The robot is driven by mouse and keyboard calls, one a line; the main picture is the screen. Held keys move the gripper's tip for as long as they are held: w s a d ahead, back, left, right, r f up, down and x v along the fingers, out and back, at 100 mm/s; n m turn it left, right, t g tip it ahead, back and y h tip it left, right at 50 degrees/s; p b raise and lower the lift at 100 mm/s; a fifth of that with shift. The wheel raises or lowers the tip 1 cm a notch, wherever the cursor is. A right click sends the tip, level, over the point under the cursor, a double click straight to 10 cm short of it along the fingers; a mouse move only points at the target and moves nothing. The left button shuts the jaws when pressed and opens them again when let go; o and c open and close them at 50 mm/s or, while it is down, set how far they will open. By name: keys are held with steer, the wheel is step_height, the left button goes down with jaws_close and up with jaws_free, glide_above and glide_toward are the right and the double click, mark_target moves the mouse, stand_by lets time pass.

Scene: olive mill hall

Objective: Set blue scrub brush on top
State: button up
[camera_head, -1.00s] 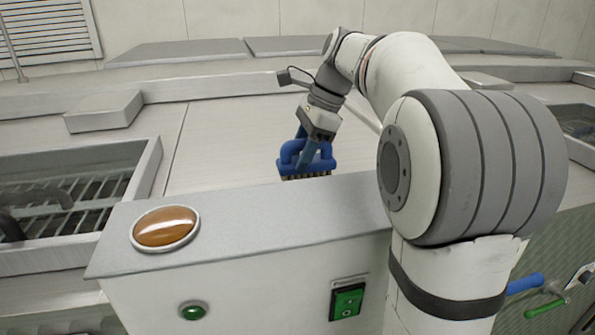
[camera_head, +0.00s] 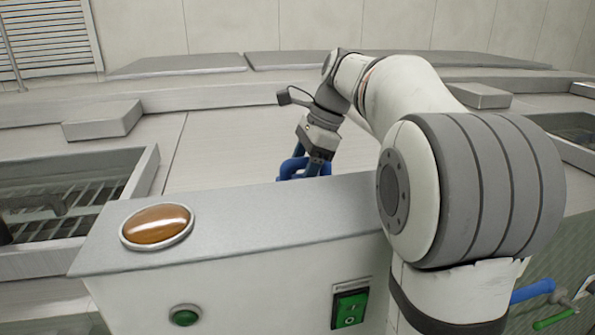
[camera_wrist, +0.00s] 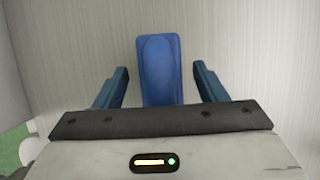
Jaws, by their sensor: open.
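The blue scrub brush (camera_head: 290,168) is beyond the top edge of the control box, over the pale metal surface. Its lower part is hidden by the box, so its contact with the surface cannot be seen in the head view. In the wrist view the blue handle (camera_wrist: 160,70) lies between the two fingers, with a gap on each side. My gripper (camera_wrist: 160,88) is open around it, not clamped. In the head view my gripper (camera_head: 316,166) points down at the brush.
The control box (camera_head: 250,218) with an amber lamp (camera_head: 157,226), a green button (camera_head: 185,316) and a green switch (camera_head: 349,308) stands in front. A barred opening (camera_head: 75,190) is at left. The pale metal surface (camera_head: 225,150) left of the brush is clear.

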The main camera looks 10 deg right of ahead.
steer(key=shift+d+r+p, duration=0.1)
steer(key=shift+r+p, duration=0.3)
steer(key=shift+r, duration=0.1)
steer(key=p+v, duration=0.5)
steer(key=v, duration=0.5)
steer(key=shift+d+r, duration=0.3)
steer(key=shift+r, duration=0.25)
